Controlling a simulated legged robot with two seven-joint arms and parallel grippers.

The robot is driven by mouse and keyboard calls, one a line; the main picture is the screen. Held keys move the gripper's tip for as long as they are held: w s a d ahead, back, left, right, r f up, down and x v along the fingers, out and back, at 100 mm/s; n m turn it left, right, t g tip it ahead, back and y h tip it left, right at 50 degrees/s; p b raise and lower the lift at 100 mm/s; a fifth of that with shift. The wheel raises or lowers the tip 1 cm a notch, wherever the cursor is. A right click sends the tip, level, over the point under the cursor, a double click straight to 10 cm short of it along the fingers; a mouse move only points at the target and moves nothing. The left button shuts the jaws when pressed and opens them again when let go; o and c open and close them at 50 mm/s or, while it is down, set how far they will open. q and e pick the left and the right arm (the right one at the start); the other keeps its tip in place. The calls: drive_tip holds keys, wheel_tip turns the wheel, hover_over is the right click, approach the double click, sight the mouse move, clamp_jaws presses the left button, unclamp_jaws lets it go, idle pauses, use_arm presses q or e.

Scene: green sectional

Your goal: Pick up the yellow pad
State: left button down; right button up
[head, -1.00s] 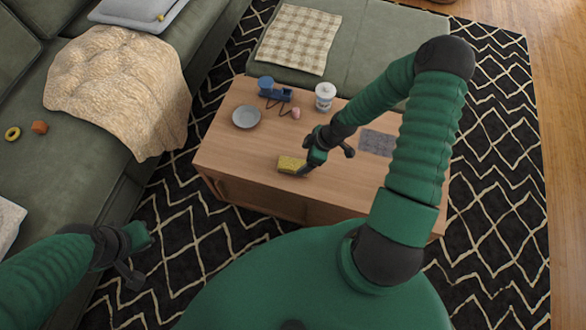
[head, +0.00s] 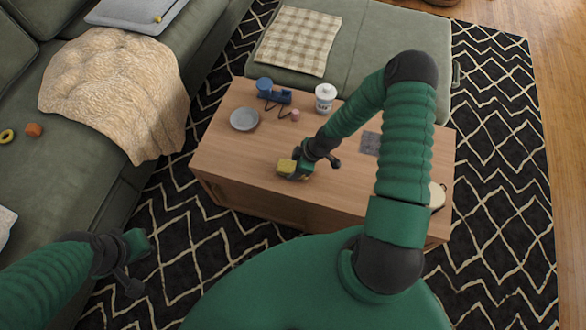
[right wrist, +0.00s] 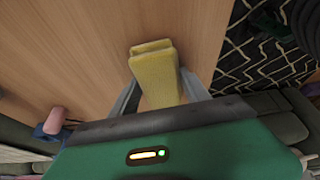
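The yellow pad (head: 287,166) lies at the near side of the wooden coffee table (head: 235,155). My right gripper (head: 298,168) is down at the pad and covers part of it in the head view. In the right wrist view the pad (right wrist: 157,75) is between the two fingers of my right gripper (right wrist: 160,80). The fingertips are close against its two sides; I cannot tell if they press on it. My left gripper (head: 135,262) hangs over the rug at lower left, away from the table and empty; its opening is unclear.
On the table are a grey plate (head: 244,119), a blue object (head: 277,94), a small pink item (head: 295,115), a white jar (head: 325,98) and a dark grey mat (head: 370,143). The green sofa (head: 60,180) stands at left. Table surface left of the pad is clear.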

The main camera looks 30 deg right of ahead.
sight(291, 166)
drive_tip(key=c, duration=0.7)
drive_tip(key=shift+r, duration=0.1)
drive_tip(key=shift+r+p, duration=0.35)
drive_tip(key=shift+r, duration=0.2)
wheel_tip(291, 166, up, 2)
drive_tip(key=shift+r+p, duration=0.2)
drive_tip(key=shift+p, duration=0.35)
drive_tip(key=s, duration=0.5)
drive_tip(key=s+a+r+p, duration=0.1)
drive_tip(key=s, duration=0.4)
drive_tip(key=s+p, duration=0.1)
drive_tip(key=s, duration=0.5)
drive_tip(key=shift+a+r, duration=0.15)
drive_tip(key=shift+r, duration=0.05)
